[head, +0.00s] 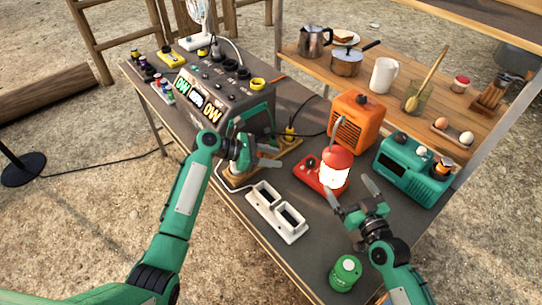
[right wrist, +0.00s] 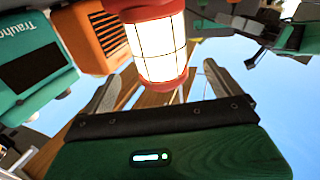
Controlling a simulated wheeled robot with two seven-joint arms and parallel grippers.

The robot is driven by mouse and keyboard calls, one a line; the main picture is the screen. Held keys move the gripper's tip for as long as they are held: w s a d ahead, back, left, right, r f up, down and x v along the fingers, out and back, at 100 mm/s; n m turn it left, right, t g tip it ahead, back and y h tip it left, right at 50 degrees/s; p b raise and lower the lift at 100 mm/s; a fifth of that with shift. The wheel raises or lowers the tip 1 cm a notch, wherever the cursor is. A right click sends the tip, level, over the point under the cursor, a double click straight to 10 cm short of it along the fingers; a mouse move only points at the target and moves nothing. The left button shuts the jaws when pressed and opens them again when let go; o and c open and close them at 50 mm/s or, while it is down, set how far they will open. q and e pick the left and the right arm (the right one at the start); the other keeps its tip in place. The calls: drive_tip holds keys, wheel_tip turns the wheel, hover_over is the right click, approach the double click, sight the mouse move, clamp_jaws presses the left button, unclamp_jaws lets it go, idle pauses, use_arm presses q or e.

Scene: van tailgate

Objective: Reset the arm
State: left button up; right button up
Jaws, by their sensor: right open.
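My left gripper (head: 271,155) is over the worktable beside the grey power station (head: 230,108). Its two grey fingers show apart, with nothing seen between them. My right gripper (head: 352,191) is open and empty over the table's right part, just in front of the lit red lantern (head: 336,170). In the right wrist view its spread fingers (right wrist: 160,88) point toward the lantern (right wrist: 158,45), which shows in the gap between them. I cannot tell how far the fingertips are from the lantern. The lantern stands upright by a red base.
A white double-socket block (head: 277,212) lies between the arms. A green canister (head: 345,273) stands near the front edge. An orange heater (head: 356,122) and a teal unit (head: 412,168) stand behind the lantern. The wooden shelf (head: 400,112) behind holds kitchenware and eggs.

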drive_tip(key=v, duration=0.5)
drive_tip(key=shift+s+d+b, duration=0.15)
drive_tip(key=shift+s+b, duration=0.15)
drive_tip(key=shift+s, duration=0.05)
